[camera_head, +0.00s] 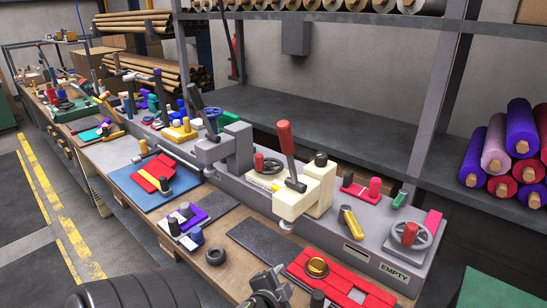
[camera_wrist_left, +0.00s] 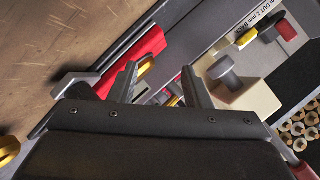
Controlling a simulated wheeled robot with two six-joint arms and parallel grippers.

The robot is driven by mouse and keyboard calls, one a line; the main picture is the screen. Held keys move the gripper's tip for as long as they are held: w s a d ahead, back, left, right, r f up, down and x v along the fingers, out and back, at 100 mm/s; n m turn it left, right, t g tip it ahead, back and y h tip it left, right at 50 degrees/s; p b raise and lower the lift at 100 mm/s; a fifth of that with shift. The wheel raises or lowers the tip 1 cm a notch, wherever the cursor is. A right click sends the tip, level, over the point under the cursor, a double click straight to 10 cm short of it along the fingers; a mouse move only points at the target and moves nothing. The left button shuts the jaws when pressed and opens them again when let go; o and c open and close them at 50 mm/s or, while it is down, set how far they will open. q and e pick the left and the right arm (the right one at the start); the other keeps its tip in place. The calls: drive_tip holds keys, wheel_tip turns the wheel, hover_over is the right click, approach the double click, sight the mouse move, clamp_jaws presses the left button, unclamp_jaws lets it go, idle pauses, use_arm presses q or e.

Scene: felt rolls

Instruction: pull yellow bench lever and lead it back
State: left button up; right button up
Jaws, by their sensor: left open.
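A yellow bar-shaped lever (camera_head: 352,222) with a dark end lies on the grey bench unit, right of the cream block (camera_head: 303,195) in the head view. My left gripper (camera_head: 268,288) is low in the head view, in front of the bench unit and apart from that lever. In the left wrist view its two dark fingers (camera_wrist_left: 160,85) stand apart with no held object visible. Small yellow parts (camera_wrist_left: 173,101) show behind and between the fingers; I cannot tell whether they belong to the lever. My right gripper is not in view.
A red-handled lever (camera_head: 286,138) rises by the cream block. A handwheel (camera_head: 410,234) stands at the right. The dark shelf (camera_head: 350,140) behind is mostly bare.

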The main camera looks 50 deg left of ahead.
use_arm(q)
drive_tip(key=shift+s+d+f+n+g+h, duration=0.2)
drive_tip(key=shift+s+d+f+n+g, duration=0.25)
drive_tip(key=shift+s, duration=0.35)
drive_tip(key=shift+s+d+f+n+g+h, duration=0.2)
drive_tip(key=shift+s+d+f+n+g, duration=0.2)
drive_tip(key=shift+s+f+g, duration=0.25)
drive_tip(key=shift+s+d+f+n+g+h, duration=0.2)
drive_tip(key=shift+s+d+f+n+g, duration=0.2)
drive_tip(key=shift+s, duration=0.5)
